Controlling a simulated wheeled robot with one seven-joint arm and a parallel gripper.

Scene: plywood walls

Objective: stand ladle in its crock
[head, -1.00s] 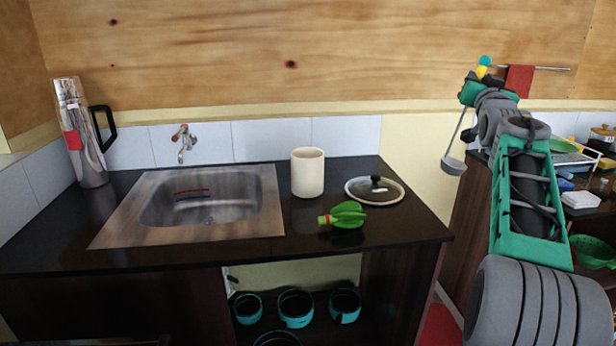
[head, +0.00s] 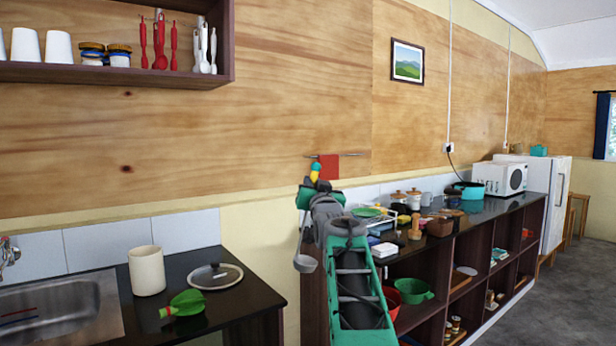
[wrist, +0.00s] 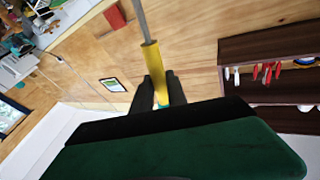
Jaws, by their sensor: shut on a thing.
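The ladle (head: 305,262) hangs bowl down from my gripper (head: 313,183), in front of the yellow wall right of the sink counter. Its grey shaft and bowl show in the head view. In the wrist view, its yellow handle (wrist: 152,68) is between the two dark fingers of my gripper (wrist: 162,90), which are shut on it. The cream crock (head: 147,271) stands upright on the black counter at lower left, well to the left of the ladle. The inside of the crock is mostly hidden.
A glass lid (head: 215,277) and a green bottle-like object (head: 184,304) lie right of and in front of the crock. The sink (head: 55,312) is to its left. A long shelf counter with a microwave (head: 498,177) runs along the right. A wall shelf (head: 225,45) hangs at upper left.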

